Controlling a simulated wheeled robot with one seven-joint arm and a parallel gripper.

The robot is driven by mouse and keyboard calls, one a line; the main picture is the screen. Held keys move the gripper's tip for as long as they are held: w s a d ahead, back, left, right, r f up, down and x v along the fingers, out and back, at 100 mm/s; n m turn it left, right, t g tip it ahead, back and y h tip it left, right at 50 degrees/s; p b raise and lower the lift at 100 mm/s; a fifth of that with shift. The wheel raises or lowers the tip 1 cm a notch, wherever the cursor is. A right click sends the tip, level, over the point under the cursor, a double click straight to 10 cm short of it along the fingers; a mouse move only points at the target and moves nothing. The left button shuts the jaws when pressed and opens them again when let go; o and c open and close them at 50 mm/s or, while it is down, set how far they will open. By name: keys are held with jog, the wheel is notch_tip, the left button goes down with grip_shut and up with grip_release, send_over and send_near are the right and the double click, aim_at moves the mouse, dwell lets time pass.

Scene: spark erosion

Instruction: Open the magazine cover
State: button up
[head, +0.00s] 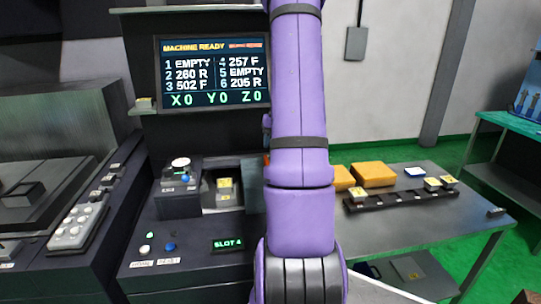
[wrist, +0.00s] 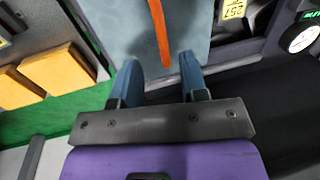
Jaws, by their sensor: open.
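The magazine cover looks to be the blue-grey panel (wrist: 110,22) with an orange strip (wrist: 160,35) along it in the wrist view. In the head view a part of this panel (head: 253,196) shows left of my arm, beside an opening with a yellow-tagged piece (head: 225,188) in it. My gripper (wrist: 159,62) is open, its two blue fingers apart at the panel's lower edge. The strip's lower end lies between the fingertips in the picture; I cannot tell if they touch it. In the head view my purple arm hides the gripper.
A screen (head: 213,72) reads "MACHINE READY". A control panel (head: 170,249) with buttons and a "SLOT 4" display is below the opening. At right, a table (head: 455,222) holds orange blocks (head: 373,175) and a dark rack (head: 400,201). A dial (wrist: 303,38) is close right in the wrist view.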

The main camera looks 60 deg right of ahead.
jog(key=shift+s+d+r, duration=0.15)
jog(key=shift+r, duration=0.8)
jog(key=shift+s+d+r, duration=0.1)
jog(key=shift+s+r, duration=0.05)
jog(key=shift+r, duration=0.8)
jog(key=shift+s, duration=0.1)
